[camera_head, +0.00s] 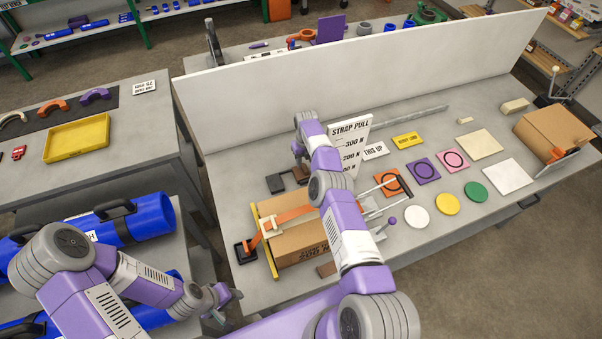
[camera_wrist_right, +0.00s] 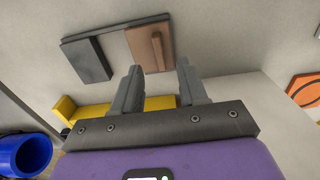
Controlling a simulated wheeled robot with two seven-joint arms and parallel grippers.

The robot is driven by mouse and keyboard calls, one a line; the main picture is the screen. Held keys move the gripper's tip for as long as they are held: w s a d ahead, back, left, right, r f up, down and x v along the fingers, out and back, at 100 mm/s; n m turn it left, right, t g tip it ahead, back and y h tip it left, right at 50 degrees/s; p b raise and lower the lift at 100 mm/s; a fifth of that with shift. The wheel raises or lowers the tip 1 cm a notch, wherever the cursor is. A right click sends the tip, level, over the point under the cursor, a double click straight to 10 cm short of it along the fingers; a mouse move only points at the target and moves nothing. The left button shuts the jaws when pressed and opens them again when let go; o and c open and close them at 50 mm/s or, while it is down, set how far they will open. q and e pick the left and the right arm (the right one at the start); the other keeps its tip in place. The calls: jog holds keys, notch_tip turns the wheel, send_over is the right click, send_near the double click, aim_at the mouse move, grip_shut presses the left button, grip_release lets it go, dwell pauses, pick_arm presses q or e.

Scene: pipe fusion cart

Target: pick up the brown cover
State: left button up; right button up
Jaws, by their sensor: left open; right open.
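The brown cover (camera_wrist_right: 149,46) is a flat brown plate with a raised brown bar on it, beyond my right fingertips in the right wrist view. It lies beside a dark grey plate (camera_wrist_right: 87,60), and in the head view the brown cover (camera_head: 300,173) is partly hidden by my right arm. My right gripper (camera_wrist_right: 160,82) is open and empty, its fingers pointing towards the cover with a gap between. In the head view my right arm hides this gripper. My left gripper (camera_head: 228,297) is open near the table's front left edge, away from the cover.
A "STRAP PULL" sign (camera_head: 349,137) stands close right of my right arm. A strapped cardboard box (camera_head: 300,243) lies in front of the cover. Coloured discs and squares lie to the right. A long white panel (camera_head: 400,66) bounds the back. Blue pipes (camera_head: 120,222) lie at left.

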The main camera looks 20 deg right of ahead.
aim_at(305, 168)
notch_tip(305, 168, down, 5)
jog(key=b, duration=0.3)
jog(key=shift+r+b, duration=0.2)
jog(key=shift+b, duration=0.2)
jog(key=shift+r, duration=0.1)
grip_shut()
